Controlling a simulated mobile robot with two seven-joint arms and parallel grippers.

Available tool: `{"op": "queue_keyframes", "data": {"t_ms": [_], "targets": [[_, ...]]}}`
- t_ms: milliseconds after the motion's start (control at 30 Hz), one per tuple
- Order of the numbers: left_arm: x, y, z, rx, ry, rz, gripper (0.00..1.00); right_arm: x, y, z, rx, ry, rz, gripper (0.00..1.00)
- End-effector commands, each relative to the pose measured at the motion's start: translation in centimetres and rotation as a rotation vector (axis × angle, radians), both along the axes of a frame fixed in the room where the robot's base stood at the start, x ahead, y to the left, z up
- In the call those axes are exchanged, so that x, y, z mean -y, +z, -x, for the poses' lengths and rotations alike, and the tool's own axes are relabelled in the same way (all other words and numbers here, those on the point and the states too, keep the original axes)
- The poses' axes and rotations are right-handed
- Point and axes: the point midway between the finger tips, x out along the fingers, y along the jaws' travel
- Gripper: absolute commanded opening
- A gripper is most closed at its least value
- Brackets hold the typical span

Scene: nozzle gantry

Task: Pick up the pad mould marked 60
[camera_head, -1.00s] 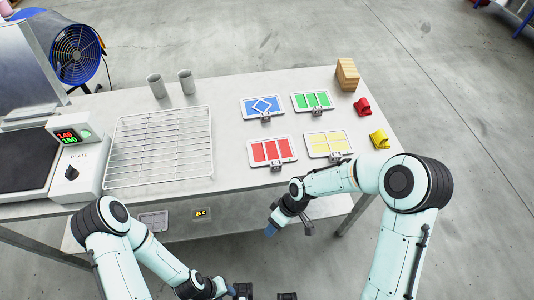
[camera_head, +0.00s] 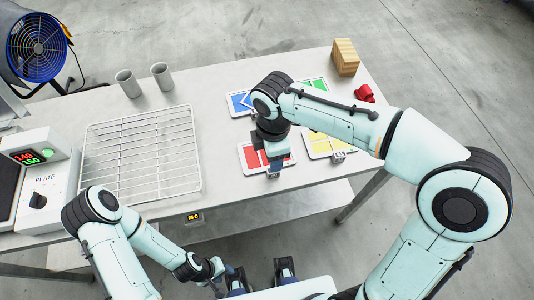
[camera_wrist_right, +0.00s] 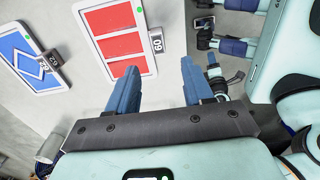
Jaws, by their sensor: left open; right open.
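The pad mould marked 60 is a white-rimmed tray with red panels (camera_head: 249,157), lying flat on the table in the head view. In the right wrist view the red mould (camera_wrist_right: 115,43) has a tag reading 60 (camera_wrist_right: 156,41) on its edge. My right gripper (camera_head: 272,165) is over the red mould and hides part of it. In its wrist view the right gripper (camera_wrist_right: 158,70) is open and empty, its fingers pointing towards the mould's tagged side. My left gripper (camera_head: 261,275) is open and empty in front of the table.
A blue mould (camera_head: 238,102), a green mould (camera_head: 319,84) and a yellow mould (camera_head: 322,145) lie around the red one, partly behind my right arm. A wire rack (camera_head: 142,155) is to the left. A wooden block (camera_head: 345,57) and red item (camera_head: 364,93) are at the right.

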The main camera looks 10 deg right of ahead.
Motion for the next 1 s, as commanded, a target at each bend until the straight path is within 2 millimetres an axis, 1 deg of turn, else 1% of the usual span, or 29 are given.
{"op": "queue_keyframes", "data": {"t_ms": [33,100,200,367,600,733,933,967,1000], "targets": [[0.0,-0.3,0.1,-0.002,0.0,0.0,0.43,0.0,-1.2,0.1,-0.005,0.0,0.0,0.51],[0.0,-0.5,0.2,-0.002,0.0,0.0,0.43,0.0,-2.3,0.0,-0.003,-0.001,0.0,0.51],[0.0,-0.6,0.2,-0.002,0.0,0.0,0.43,0.0,-3.2,0.0,-0.001,-0.002,0.0,0.51],[0.0,-0.7,0.3,-0.002,0.0,0.0,0.43,0.1,-4.2,0.0,-0.002,-0.003,-0.001,0.51],[0.0,-1.1,0.4,-0.004,0.0,0.0,0.43,0.5,-7.7,-0.1,-0.004,-0.003,-0.001,0.51],[0.0,-1.2,0.5,-0.005,-0.001,-0.001,0.43,0.5,-8.6,-0.1,-0.002,-0.001,-0.001,0.51],[0.0,-1.2,0.4,-0.005,0.0,-0.001,0.43,0.5,-8.6,-0.2,0.0,-0.002,-0.002,0.51],[0.0,-1.2,0.4,-0.005,0.0,-0.001,0.43,0.5,-8.6,-0.2,0.0,-0.002,-0.002,0.48],[0.0,-1.2,0.4,-0.005,0.0,-0.001,0.43,0.5,-8.6,-0.2,0.0,-0.002,-0.002,0.35]]}}
